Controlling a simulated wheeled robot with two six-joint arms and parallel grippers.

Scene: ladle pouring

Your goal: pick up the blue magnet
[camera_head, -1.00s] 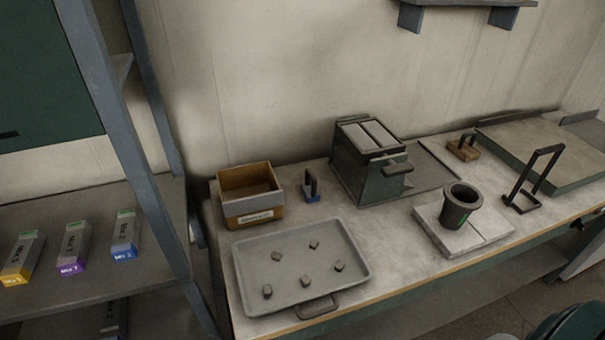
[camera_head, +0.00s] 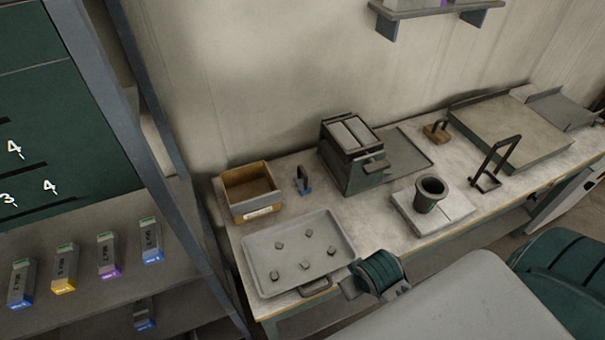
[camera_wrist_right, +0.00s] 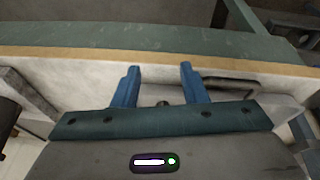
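The blue magnet (camera_head: 304,186) stands on the workbench in the head view, between the brown box and the dark green machine. It has a blue base and a dark upright handle. No gripper touches it. My right gripper (camera_wrist_right: 160,67) shows in the right wrist view with its two blue fingers apart and nothing held between them. It is near the wooden front edge of the bench. The magnet is not identifiable in the right wrist view. My left gripper is not in view.
A tray (camera_head: 262,244) with several small dark lumps lies in front of the magnet. The brown box (camera_head: 243,208) is left of it; the machine (camera_head: 360,174) is right. A dark crucible (camera_head: 430,190) stands on pale slabs (camera_head: 455,208). A shelf with labelled boxes is at left.

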